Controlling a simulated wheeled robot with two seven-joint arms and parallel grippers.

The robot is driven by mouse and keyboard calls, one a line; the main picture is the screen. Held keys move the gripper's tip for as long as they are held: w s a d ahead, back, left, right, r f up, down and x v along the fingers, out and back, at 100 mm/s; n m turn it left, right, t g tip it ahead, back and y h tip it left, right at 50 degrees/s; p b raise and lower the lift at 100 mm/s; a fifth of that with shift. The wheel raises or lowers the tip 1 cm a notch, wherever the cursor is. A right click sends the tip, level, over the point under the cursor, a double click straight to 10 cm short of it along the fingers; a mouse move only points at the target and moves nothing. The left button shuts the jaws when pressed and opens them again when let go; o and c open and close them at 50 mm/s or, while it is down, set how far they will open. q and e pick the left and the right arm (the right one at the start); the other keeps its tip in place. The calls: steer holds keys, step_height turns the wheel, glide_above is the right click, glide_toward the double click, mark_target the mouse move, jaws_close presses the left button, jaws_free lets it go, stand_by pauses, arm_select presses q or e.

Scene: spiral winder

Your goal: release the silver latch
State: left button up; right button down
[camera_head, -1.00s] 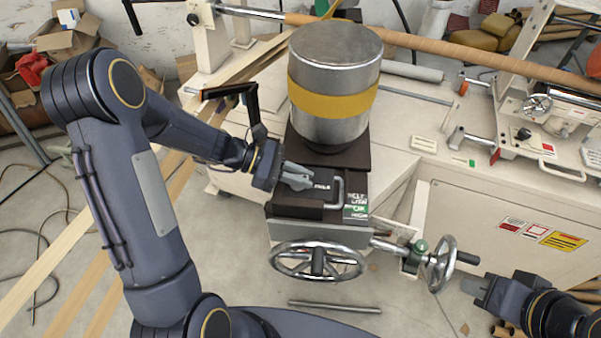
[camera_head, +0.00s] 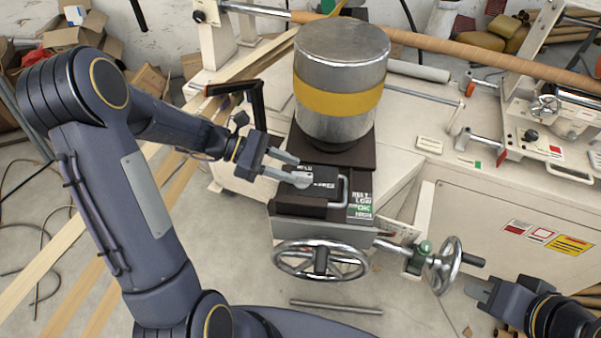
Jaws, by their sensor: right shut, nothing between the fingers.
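The silver latch (camera_head: 344,191) is a small U-shaped metal handle on the black top plate (camera_head: 322,172) of the winder, in front of the large metal cylinder. My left gripper (camera_head: 305,170) is just left of the latch, over the black plate. Its two fingers are spread apart, point right, and nothing shows between them. A gap shows between the fingertips and the latch. My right gripper (camera_head: 474,289) is at the lower right, well away from the latch, shut and empty.
The steel cylinder with a yellow band (camera_head: 340,95) stands behind the latch. A chrome handwheel (camera_head: 320,260) is in front and a smaller one (camera_head: 446,264) to the right. A dark bent bar (camera_head: 240,88) rises behind my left gripper. A green label (camera_head: 360,210) lies right of the latch.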

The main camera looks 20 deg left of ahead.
arm_select(q)
steer(key=shift+v, duration=1.5)
